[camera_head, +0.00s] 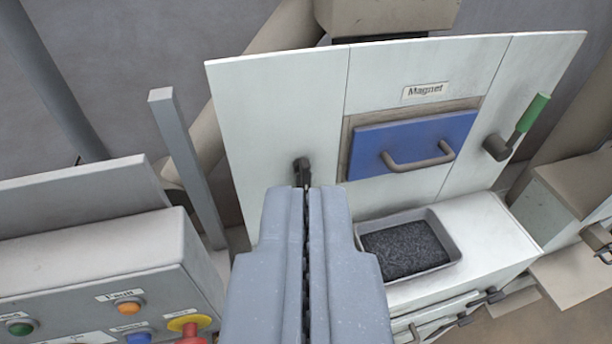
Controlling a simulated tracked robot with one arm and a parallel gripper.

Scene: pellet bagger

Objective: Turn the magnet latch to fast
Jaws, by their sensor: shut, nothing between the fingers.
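The panel labelled Magnet (425,92) holds a blue drawer front (415,143) with a grey bar handle (418,158). A lever with a green grip (532,112) and a dark pivot (496,148) is at the panel's right; its grip points up and slightly right. A small dark fitting (302,168) stands on the panel's left part, just beyond my fingertips in the picture. I cannot tell which of the two is the magnet latch. My gripper (306,190) is shut and empty in front of the panel's left part. It hides the fitting's lower end; I cannot tell whether they touch.
A tray of dark pellets (452,258) sits on a white ledge (487,225) below the drawer. A control box (100,270) with coloured buttons and a red and yellow knob (190,325) is at lower left. A grey post (185,165) rises between box and panel.

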